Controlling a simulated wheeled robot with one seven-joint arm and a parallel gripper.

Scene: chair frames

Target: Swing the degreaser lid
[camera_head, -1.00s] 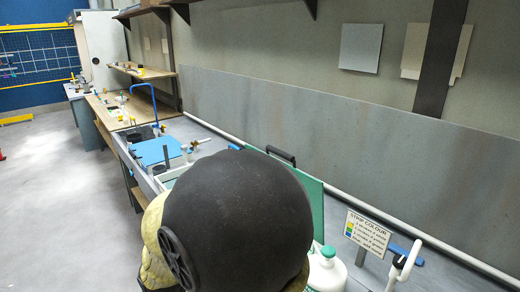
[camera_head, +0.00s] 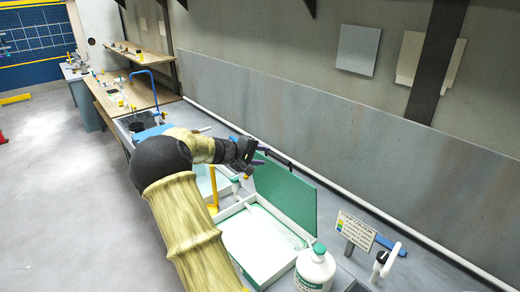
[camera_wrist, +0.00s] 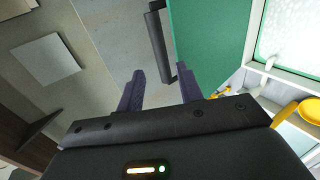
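The degreaser lid is a green panel (camera_head: 287,192) standing raised along the back of a white-rimmed tank (camera_head: 262,242). The lid also shows in the wrist view (camera_wrist: 215,35), with its black bar handle (camera_wrist: 157,35) along one edge. My gripper (camera_head: 260,155) is at the lid's upper left edge, close to the handle. In the wrist view my gripper (camera_wrist: 159,70) is open, its two dark purple fingers apart. The handle's near end appears between the fingertips. I cannot tell whether either finger touches it.
A white bottle with a green cap (camera_head: 315,268) stands at the tank's front right. A sign (camera_head: 356,231) and a white-handled tool (camera_head: 385,262) are right of it. A yellow part (camera_head: 213,188) is left of the tank. The wall is close behind the lid.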

